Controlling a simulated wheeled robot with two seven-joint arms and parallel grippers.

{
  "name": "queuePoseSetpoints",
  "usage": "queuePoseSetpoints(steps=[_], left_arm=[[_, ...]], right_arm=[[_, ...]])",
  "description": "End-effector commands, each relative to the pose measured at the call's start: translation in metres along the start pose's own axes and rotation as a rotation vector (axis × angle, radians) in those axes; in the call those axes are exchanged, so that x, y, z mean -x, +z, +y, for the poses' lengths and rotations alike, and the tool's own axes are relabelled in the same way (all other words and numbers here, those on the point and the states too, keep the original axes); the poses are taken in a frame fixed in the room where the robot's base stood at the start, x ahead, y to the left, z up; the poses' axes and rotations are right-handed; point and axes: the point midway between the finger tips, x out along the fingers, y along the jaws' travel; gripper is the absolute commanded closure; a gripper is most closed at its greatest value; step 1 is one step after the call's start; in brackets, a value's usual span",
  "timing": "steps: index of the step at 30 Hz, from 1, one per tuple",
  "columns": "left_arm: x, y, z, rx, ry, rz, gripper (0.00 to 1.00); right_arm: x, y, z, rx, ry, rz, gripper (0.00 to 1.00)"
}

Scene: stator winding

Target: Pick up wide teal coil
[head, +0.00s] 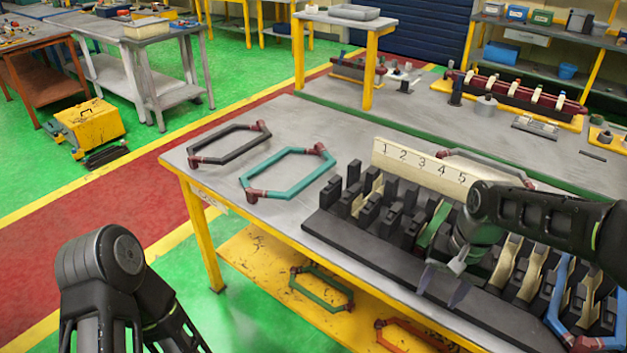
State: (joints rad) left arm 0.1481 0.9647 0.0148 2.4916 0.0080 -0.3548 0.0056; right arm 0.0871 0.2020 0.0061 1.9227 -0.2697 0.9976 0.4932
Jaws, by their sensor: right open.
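The wide teal coil (312,181) lies flat on the grey tabletop, left of the black slotted stator block (318,222). It is a six-sided ring with dark red clips at two opposite corners. My right gripper (442,287) is open and points down over the front of the stator block, well to the right of the teal coil. No coil shows between its fingers. My left arm rises at the lower left, and its gripper is out of the picture.
A dark grey coil (250,151) lies just left of the teal one. A numbered cream board (420,168) stands behind the block. A blue coil (553,300) is at the block's right. Green (322,301) and orange (408,325) coils are on the lower yellow shelf.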

Motion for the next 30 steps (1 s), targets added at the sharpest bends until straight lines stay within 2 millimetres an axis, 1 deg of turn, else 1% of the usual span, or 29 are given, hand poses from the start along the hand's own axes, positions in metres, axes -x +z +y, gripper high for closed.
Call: queuePoseSetpoints(steps=[1,5,6,8,9,11,12,14,15,17,18,21,24,27,30], left_arm=[[0.000,-0.001,0.000,0.000,0.000,0.001,0.52],[0.000,-0.001,0.000,0.000,0.000,0.001,0.52],[0.000,0.000,0.000,0.000,0.000,0.001,0.52],[0.000,0.000,0.000,0.000,0.000,0.001,0.52],[0.000,0.000,0.000,0.000,0.000,0.001,0.52],[0.000,0.000,0.000,0.000,0.000,0.001,0.52],[0.000,0.000,0.000,0.000,0.000,0.001,0.52],[0.000,0.000,0.000,0.000,0.000,0.001,0.52],[0.000,0.000,0.000,0.000,0.000,0.001,0.52],[0.000,0.000,0.000,0.000,0.000,0.001,0.52],[0.000,0.000,0.000,0.000,0.000,0.000,0.52],[0.000,0.000,0.000,0.000,0.000,0.000,0.52],[0.000,0.000,0.000,0.000,0.000,0.000,0.52],[0.000,0.000,0.000,0.000,0.000,0.000,0.52],[0.000,0.000,0.000,0.000,0.000,0.000,0.52]], right_arm=[[-0.022,0.005,-0.007,0.022,-0.013,-0.015,0.48],[-0.074,0.018,-0.025,0.080,-0.059,-0.033,0.48],[-0.091,0.024,-0.030,0.096,-0.073,-0.039,0.48],[-0.117,0.034,-0.037,0.119,-0.097,-0.047,0.48],[-0.134,0.043,-0.042,0.136,-0.113,-0.051,0.48],[-0.162,0.059,-0.049,0.158,-0.137,-0.060,0.48],[-0.181,0.072,-0.052,0.173,-0.153,-0.065,0.48],[-0.210,0.095,-0.056,0.192,-0.177,-0.073,0.48],[-0.229,0.112,-0.058,0.205,-0.192,-0.075,0.48],[-0.256,0.141,-0.058,0.222,-0.211,-0.079,0.48],[-0.272,0.161,-0.057,0.231,-0.220,-0.079,0.48],[-0.298,0.204,-0.051,0.253,-0.230,-0.071,0.48],[-0.309,0.227,-0.045,0.265,-0.230,-0.057,0.48],[-0.313,0.236,-0.042,0.271,-0.228,-0.048,0.48],[-0.313,0.237,-0.041,0.272,-0.228,-0.045,0.48]])
